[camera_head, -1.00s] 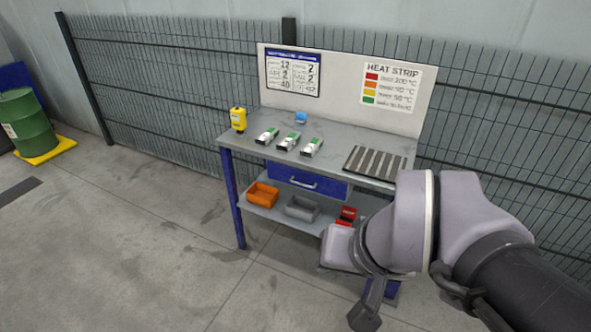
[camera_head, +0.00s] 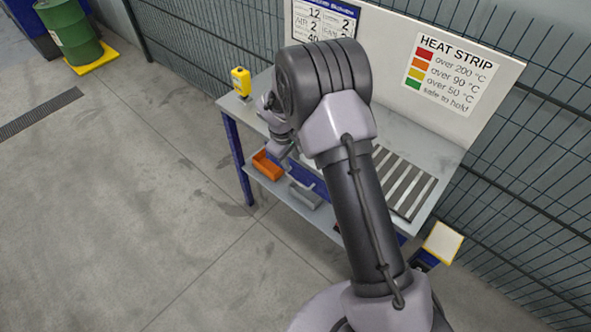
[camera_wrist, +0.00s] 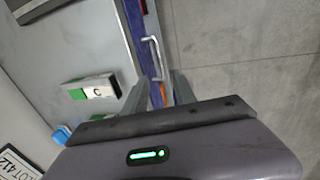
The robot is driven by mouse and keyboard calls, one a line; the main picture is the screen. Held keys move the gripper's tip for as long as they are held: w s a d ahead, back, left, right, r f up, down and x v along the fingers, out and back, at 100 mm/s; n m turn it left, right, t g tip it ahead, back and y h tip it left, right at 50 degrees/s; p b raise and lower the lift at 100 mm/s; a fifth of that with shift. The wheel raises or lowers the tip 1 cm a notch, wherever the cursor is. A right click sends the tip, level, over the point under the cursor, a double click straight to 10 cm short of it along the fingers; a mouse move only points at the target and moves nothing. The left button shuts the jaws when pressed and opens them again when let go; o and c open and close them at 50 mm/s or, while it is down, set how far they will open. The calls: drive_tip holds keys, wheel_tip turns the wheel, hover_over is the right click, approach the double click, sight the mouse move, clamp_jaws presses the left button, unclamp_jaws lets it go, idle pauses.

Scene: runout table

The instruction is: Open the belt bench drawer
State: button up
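The belt bench drawer has a blue front (camera_wrist: 138,45) with a silver bar handle (camera_wrist: 153,50), both clear in the wrist view. The drawer front looks flush with the bench. My gripper (camera_wrist: 160,77) is open, its two fingers apart near one end of the handle. The fingers are not visibly closed on the bar, and I cannot tell whether they touch it. In the head view my arm covers most of the drawer and handle; a bit of blue front shows under the bench top (camera_head: 398,135).
A yellow device (camera_head: 241,81) stands on the bench's left corner. A white and green block (camera_wrist: 92,90) lies on the bench top near my gripper. Orange (camera_head: 267,164) and grey (camera_head: 305,194) bins sit on the lower shelf. The floor in front of the bench is clear.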

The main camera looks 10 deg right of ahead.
sight(297, 181)
drive_tip(key=f+b, duration=0.1)
drive_tip(key=f, duration=0.3)
drive_tip(key=w+d+f+b, duration=0.1)
drive_tip(key=f, duration=0.4)
drive_tip(key=d+f, duration=0.1)
drive_tip(key=f, duration=0.3)
drive_tip(key=shift+w+d+f+b, duration=0.1)
drive_tip(key=shift+w+f+b, duration=0.1)
drive_tip(key=shift+w+b, duration=0.15)
clamp_jaws()
idle(0.5)
